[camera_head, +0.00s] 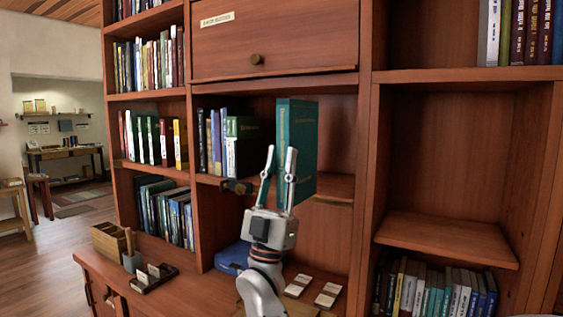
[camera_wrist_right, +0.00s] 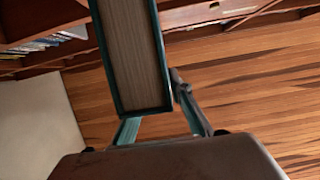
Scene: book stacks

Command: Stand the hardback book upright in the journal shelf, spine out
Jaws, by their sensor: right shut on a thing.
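The hardback book (camera_head: 301,140) is teal with gold lettering. It stands upright in my right gripper (camera_head: 278,178), which is shut on its lower part. In the head view the book is at the front of the middle shelf bay, right of a row of books; I cannot tell whether it touches the shelf board. In the right wrist view the book (camera_wrist_right: 135,55) rises between the fingers (camera_wrist_right: 160,125), with its page edges facing the camera. The journal shelf (camera_head: 335,186) has bare board to the right of the book. My left gripper is not in view.
Dark and green books (camera_head: 240,145) stand just left of the held book. A closed drop-front door (camera_head: 275,40) is above. Below, the counter holds a blue box (camera_head: 232,257), a wooden organizer (camera_head: 110,240) and small cards (camera_head: 327,295). An empty bay (camera_head: 450,150) lies to the right.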

